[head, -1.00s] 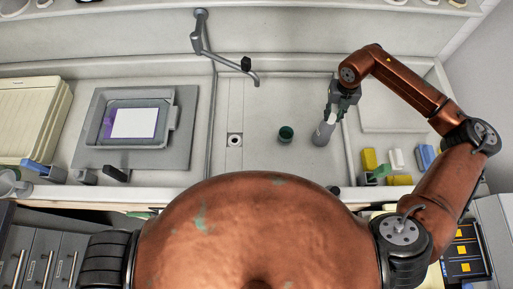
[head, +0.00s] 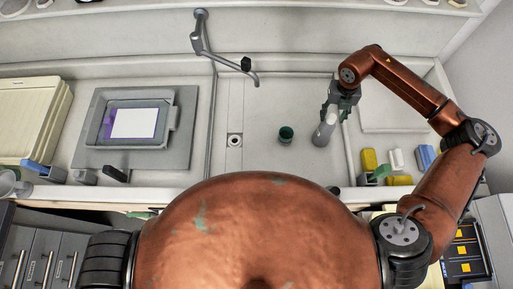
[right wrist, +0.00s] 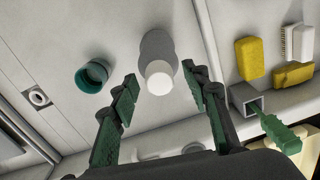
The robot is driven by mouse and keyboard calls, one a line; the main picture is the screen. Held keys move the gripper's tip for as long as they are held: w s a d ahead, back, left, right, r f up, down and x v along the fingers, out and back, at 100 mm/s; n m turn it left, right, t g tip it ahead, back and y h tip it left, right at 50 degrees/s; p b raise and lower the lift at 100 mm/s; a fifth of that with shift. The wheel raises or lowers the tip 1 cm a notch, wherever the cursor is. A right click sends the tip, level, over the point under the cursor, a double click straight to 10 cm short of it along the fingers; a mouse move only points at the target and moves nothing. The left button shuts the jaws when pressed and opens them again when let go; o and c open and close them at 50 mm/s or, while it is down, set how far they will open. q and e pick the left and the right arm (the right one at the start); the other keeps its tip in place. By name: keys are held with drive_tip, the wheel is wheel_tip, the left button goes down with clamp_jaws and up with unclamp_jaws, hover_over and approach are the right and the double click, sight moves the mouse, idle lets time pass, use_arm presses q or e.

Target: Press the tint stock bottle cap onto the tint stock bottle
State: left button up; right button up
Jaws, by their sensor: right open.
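The tint stock bottle (head: 322,133) is pale grey and stands upright in the sink basin. In the right wrist view the bottle (right wrist: 157,50) shows its white top. The tint stock bottle cap (head: 286,133) is a dark green cup shape on the basin floor, left of the bottle and apart from it. It also shows in the right wrist view (right wrist: 92,77). My right gripper (right wrist: 160,78) is open, with one green-padded finger on each side of the bottle's top in that picture. Contact cannot be told. My left gripper is out of view.
A faucet (head: 202,35) rises at the back. Yellow sponges (head: 369,160) and a white brush (head: 395,158) lie right of the basin. A grey tray (head: 133,130) sits at the left. The drain (head: 235,140) and the basin floor around the cap are clear.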

drive_tip(key=shift+r, duration=0.1)
drive_tip(key=shift+a+r+p, duration=0.1)
drive_tip(key=shift+r+p, duration=2)
drive_tip(key=shift+r, duration=1.85)
wheel_tip(320, 180, up, 12)
drive_tip(key=shift+a, duration=0.2)
drive_tip(key=shift+f, duration=0.15)
